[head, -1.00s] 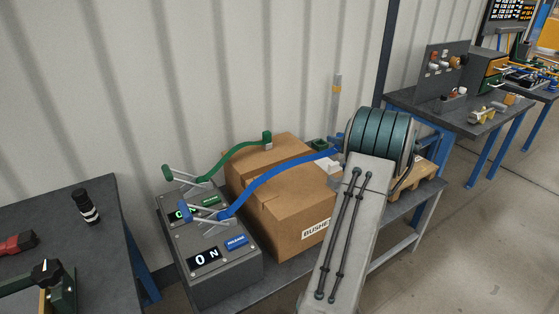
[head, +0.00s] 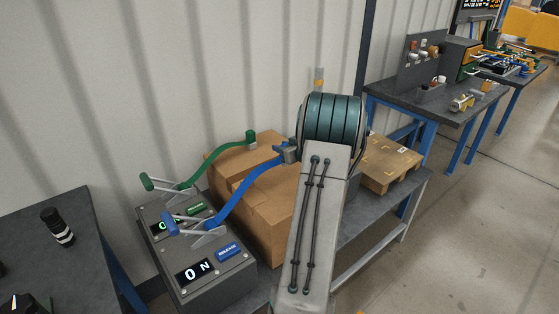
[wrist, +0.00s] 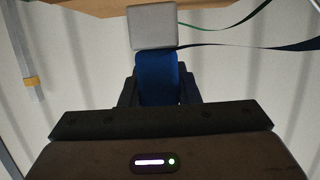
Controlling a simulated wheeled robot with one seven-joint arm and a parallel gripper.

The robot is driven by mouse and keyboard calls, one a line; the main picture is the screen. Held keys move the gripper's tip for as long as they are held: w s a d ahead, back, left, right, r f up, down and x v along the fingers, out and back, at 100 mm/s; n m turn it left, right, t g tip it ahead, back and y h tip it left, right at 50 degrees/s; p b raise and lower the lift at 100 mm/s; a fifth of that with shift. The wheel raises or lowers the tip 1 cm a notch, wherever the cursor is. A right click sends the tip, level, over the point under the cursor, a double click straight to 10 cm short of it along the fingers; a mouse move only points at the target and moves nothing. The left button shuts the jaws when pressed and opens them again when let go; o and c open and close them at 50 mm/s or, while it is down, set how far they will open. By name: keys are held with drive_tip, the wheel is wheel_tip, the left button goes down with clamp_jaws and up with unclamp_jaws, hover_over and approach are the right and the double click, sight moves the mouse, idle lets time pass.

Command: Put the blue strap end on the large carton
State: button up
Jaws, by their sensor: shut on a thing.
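The blue strap (head: 245,187) runs from a ratchet handle on the grey box up to its end, a blue piece with a grey block (head: 292,151). In the wrist view the blue strap end (wrist: 155,76) sits between the dark fingers of my gripper (wrist: 157,92), which is shut on it; the grey block (wrist: 152,27) lies beyond the fingertips. The large brown carton (head: 262,205) stands on the bench, partly hidden by my arm. The strap end appears near the carton's top right in the head view; I cannot tell whether it touches.
The green strap (head: 215,160) ends in a green block (head: 251,137) at the carton's back top edge. The grey box (head: 190,255) with displays and handles stands in front left.

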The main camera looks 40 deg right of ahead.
drive_tip(key=shift+w+a+f, duration=0.1)
drive_tip(key=shift+a+f, duration=0.05)
drive_tip(key=shift+f, duration=0.6)
drive_tip(key=shift+w+a+f, duration=0.1)
drive_tip(key=shift+a+f, duration=0.05)
drive_tip(key=shift+f, duration=0.55)
drive_tip(key=shift+w+a+f, duration=0.1)
drive_tip(key=shift+a+f, duration=0.05)
drive_tip(key=shift+f, duration=0.6)
drive_tip(key=shift+f, duration=0.1)
drive_tip(key=shift+f+b, duration=0.15)
drive_tip(key=shift+b, duration=0.15)
drive_tip(key=o, duration=1.1)
drive_tip(key=shift+c, duration=0.2)
